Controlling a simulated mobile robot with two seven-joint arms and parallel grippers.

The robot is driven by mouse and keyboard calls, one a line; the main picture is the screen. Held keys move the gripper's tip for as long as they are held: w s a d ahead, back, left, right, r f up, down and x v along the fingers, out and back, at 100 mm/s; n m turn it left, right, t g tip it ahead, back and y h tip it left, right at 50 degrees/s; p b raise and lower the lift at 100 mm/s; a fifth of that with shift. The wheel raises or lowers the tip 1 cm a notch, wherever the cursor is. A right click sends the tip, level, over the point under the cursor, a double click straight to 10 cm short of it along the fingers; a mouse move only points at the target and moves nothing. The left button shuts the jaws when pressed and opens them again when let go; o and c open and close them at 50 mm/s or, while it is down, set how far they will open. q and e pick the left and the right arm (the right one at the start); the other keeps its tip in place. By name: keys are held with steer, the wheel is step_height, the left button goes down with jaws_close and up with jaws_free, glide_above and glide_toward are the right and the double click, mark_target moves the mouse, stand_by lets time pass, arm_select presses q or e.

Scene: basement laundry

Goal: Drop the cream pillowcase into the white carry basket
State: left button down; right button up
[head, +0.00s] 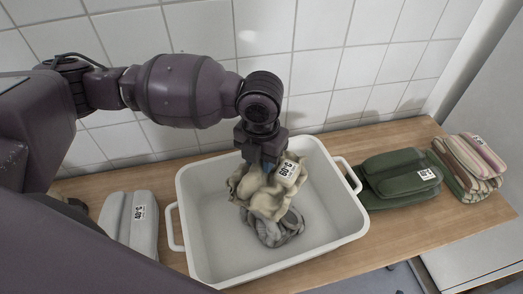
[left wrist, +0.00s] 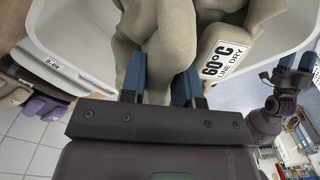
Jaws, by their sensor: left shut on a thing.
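The cream pillowcase (head: 258,192) is bunched up and hangs from my left gripper (head: 262,160), with its white 60°C tag facing up. In the left wrist view the pillowcase (left wrist: 170,45) is pinched between the blue fingertips of the left gripper (left wrist: 158,88), and its tag reads 60°C LINE DRY. The white carry basket (head: 188,215) stands on the wooden bench, and the pillowcase is over its inside. A crumpled grey cloth (head: 275,232) lies on the basket floor below the pillowcase; whether they touch is unclear. My right gripper (left wrist: 290,78) shows only small in the left wrist view.
A folded light grey stack (head: 125,222) with a tag lies left of the basket. Folded green cloths (head: 395,178) and a striped stack (head: 468,165) lie to its right on the bench (head: 400,222). A tiled wall (head: 320,60) rises behind.

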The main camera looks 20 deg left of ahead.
mark_target(261, 175)
arm_select(q)
step_height(261, 175, down, 4)
steer(key=b, duration=0.3)
steer(key=shift+s, duration=0.1)
steer(key=shift+f+b, duration=0.85)
steer(key=shift+f, duration=0.1)
steer(key=shift+r, duration=0.1)
arm_select(e)
steer(key=f, duration=0.4)
steer(key=shift+a+f, duration=0.2)
steer(key=shift+f, duration=0.05)
arm_select(q)
steer(key=c, duration=1.3)
jaws_free()
steer(key=o, duration=0.5)
arm_select(e)
steer(key=shift+s+d+f+g, duration=0.15)
steer(key=shift+s+f+g, duration=0.15)
steer(key=shift+s, duration=0.1)
